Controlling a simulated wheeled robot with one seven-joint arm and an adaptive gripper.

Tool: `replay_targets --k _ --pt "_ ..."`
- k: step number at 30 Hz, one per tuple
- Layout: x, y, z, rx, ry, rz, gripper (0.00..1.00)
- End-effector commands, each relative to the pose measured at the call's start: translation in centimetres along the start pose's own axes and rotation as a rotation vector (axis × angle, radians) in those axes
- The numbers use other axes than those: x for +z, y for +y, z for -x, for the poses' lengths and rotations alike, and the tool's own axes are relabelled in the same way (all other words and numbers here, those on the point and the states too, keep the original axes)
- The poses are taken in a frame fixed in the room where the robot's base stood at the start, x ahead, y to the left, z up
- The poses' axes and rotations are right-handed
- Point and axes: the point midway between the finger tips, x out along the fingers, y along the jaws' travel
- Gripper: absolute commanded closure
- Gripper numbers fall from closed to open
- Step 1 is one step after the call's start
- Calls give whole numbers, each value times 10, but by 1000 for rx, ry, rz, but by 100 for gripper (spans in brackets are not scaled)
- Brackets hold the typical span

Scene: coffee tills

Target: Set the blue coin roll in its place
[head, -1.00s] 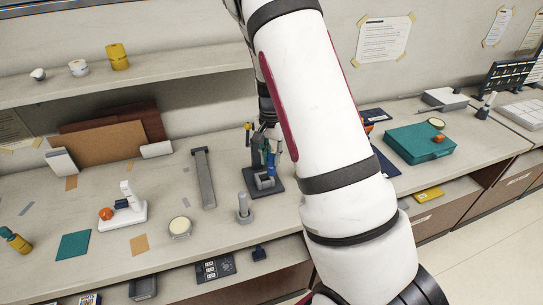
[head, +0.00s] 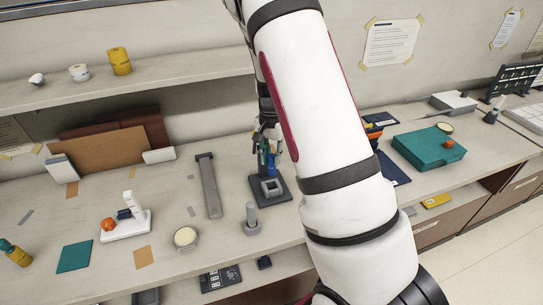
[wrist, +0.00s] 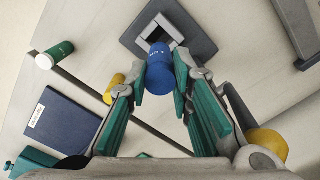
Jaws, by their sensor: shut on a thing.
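My gripper (wrist: 166,98) is shut on the blue coin roll (wrist: 160,68), its green pads on either side of the roll. A dark grey holder (wrist: 196,38) with a raised square socket lies just beyond the roll in the wrist view. In the head view the holder (head: 283,195) stands on the counter under the roll. The roll's end overlaps the socket's near edge in the wrist view; I cannot tell whether they touch.
A green roll (wrist: 55,55) and a yellow roll (wrist: 115,88) are left of my gripper in the wrist view, near a dark blue pad (wrist: 62,120). The counter's front left has clear patches.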

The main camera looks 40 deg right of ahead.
Motion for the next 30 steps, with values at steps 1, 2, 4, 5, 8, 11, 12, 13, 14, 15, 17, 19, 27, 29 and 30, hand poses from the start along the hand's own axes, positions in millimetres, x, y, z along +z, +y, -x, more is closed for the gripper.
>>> replay_targets --k 1,2,4,5,8,11,12,13,14,15,17,19,27,29,30 --pt "0 0 0 -1 0 3 100" --pt "0 0 0 -1 0 6 100" --pt "0 0 -2 0 0 8 100" --pt "0 0 -3 0 -1 8 100" --pt "0 0 -9 1 -1 8 100" --pt "0 0 -16 1 -1 8 100" --pt "0 0 -20 1 -1 9 100" --pt "0 0 -23 1 -2 9 100" --pt "0 -1 -26 1 -1 9 100" --pt "0 -1 -29 0 -1 9 100" --pt "0 -1 -35 1 -1 9 100" --pt "0 0 -40 1 -1 7 100" --pt "0 0 -45 0 0 8 100" --pt "0 0 -45 0 0 8 100" --pt "0 0 -45 0 0 9 100"
